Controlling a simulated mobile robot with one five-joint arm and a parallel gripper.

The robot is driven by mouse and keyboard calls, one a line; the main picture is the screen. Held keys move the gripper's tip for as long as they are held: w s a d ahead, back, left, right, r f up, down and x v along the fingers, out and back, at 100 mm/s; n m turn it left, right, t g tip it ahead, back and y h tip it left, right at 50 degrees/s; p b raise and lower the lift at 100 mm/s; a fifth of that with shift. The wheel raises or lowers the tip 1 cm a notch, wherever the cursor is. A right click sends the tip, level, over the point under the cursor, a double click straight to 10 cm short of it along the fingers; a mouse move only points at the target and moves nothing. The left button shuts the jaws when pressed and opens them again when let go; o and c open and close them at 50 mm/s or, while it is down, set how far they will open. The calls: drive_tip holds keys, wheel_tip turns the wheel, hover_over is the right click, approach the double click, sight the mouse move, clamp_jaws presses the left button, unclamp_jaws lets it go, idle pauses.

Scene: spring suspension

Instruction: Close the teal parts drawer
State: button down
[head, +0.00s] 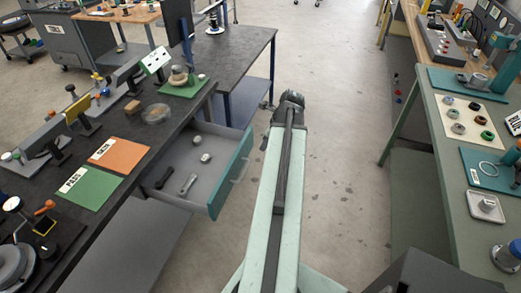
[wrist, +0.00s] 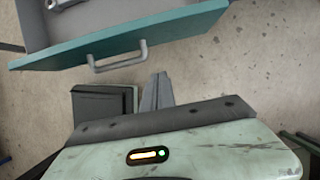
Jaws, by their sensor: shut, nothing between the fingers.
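The teal parts drawer (head: 229,178) is pulled out from under the dark bench at left. Its grey tray holds several small parts. In the wrist view the teal front (wrist: 125,38) crosses the top, with its grey bar handle (wrist: 118,63) facing me. My gripper (wrist: 158,80) is shut and empty, just below and right of the handle, with a gap between them. In the head view my arm reaches forward to the right of the drawer, and its dark end (head: 290,98) is beyond the drawer front; the fingertips are not clear there.
The dark bench (head: 120,185) carries a green PASS mat (head: 86,188), an orange mat (head: 120,155) and fixtures. A second dark table (head: 235,45) stands behind the drawer. A green workbench (head: 450,180) is at right. Open concrete floor (head: 335,150) lies between.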

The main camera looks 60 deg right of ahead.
sight(248, 153)
drive_tip(key=shift+w+a+f+b, duration=0.3)
drive_tip(key=shift+w+f+b, duration=0.65)
drive_tip(key=shift+w+f, duration=0.2)
drive_tip(key=shift+w+a+f+b, duration=0.25)
drive_tip(key=shift+w+f+b, duration=0.65)
drive_tip(key=shift+w+f, duration=0.3)
drive_tip(key=shift+w+a+f+b, duration=0.3)
drive_tip(key=shift+w+f+b, duration=0.7)
drive_tip(key=shift+f, duration=0.25)
drive_tip(key=shift+w+d, duration=0.1)
